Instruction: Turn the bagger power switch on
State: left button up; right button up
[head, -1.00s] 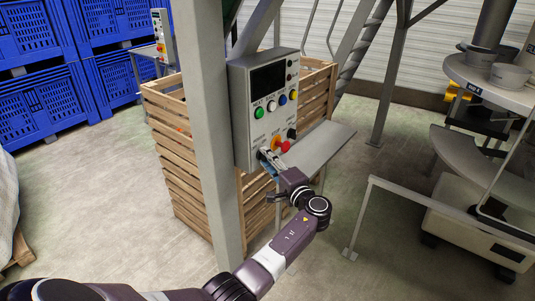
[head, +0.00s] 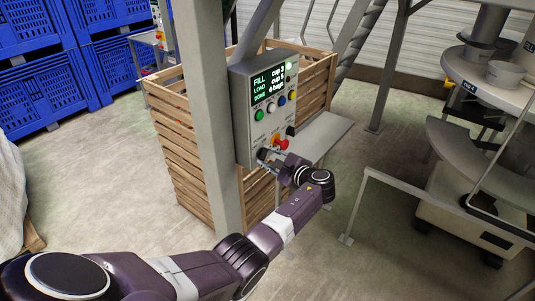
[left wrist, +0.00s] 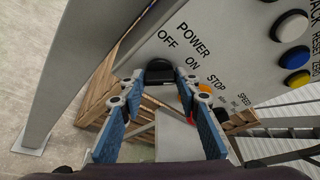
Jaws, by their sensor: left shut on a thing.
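The grey bagger control panel (head: 246,125) hangs beside a grey post. Its display (head: 268,84) is lit, with FILL, LOAD and DONE lines, and a lamp (head: 289,66) at its top right glows green. The black power switch knob (left wrist: 158,72) sits under the POWER, OFF and ON labels in the left wrist view. My left gripper (head: 266,156) is at the panel's lower left; in the left wrist view its blue-padded fingers (left wrist: 160,86) are shut on the knob from both sides. The knob is largely hidden in the head view. My right gripper is out of view.
A red and yellow stop button (head: 281,144) is close to the right of my gripper. A grey shelf (head: 320,137) juts out below the panel. A wooden crate (head: 183,150) stands behind the post. A grey rail (head: 420,195) is to the right.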

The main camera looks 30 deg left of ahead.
pick_arm(q)
jog(key=shift+g, duration=0.3)
dwell(0.4)
jog(key=o, duration=1.2)
jog(key=shift+c, duration=0.2)
jog(key=shift+d, duration=0.1)
jog(key=v, duration=1.1)
jog(key=shift+s+d, duration=0.25)
jog(key=shift+d, duration=0.05)
jog(key=shift+r, duration=0.1)
